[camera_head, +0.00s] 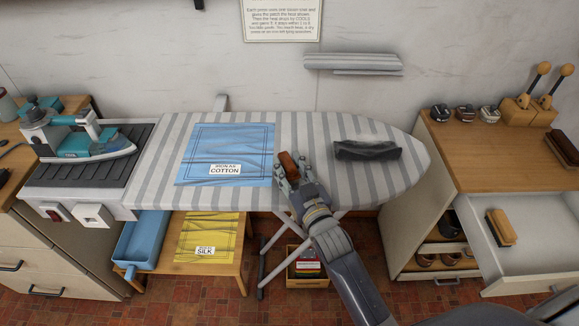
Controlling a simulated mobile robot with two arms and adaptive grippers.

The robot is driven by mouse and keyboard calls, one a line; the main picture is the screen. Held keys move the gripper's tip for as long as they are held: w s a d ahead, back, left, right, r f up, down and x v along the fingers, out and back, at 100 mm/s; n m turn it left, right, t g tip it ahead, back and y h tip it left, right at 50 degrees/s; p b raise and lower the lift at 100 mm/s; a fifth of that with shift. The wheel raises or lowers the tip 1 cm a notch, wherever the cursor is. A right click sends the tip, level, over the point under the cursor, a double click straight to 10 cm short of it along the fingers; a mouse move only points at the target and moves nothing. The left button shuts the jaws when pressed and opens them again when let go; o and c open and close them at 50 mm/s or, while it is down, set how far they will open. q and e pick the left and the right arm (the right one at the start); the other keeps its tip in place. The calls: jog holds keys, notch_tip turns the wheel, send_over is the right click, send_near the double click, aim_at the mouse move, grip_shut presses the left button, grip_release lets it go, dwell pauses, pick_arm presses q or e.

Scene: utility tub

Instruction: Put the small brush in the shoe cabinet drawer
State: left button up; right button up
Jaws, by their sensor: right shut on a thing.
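My right gripper (290,174) is shut on a small reddish-brown wooden thing (287,160) that looks like the small brush. It is over the right half of the ironing board, beside the blue cloth. The fingers hide part of the brown thing, and I cannot tell whether it touches the board. The shoe cabinet (440,190) stands at the right with its drawer (540,262) pulled open. A brush with a light wooden back and dark bristles (501,227) lies inside the drawer, at its left. My left gripper is out of view.
The striped ironing board (300,130) bears a blue cloth (228,150) and a dark grey roll (367,151). An iron (85,140) stands at the left. A dark brush (563,148), small tins (465,113) and a wooden holder (530,114) stand on the cabinet. The drawer's middle is clear.

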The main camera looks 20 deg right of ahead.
jog(key=o, duration=0.7)
jog(key=shift+f, duration=0.15)
jog(key=o, duration=0.4)
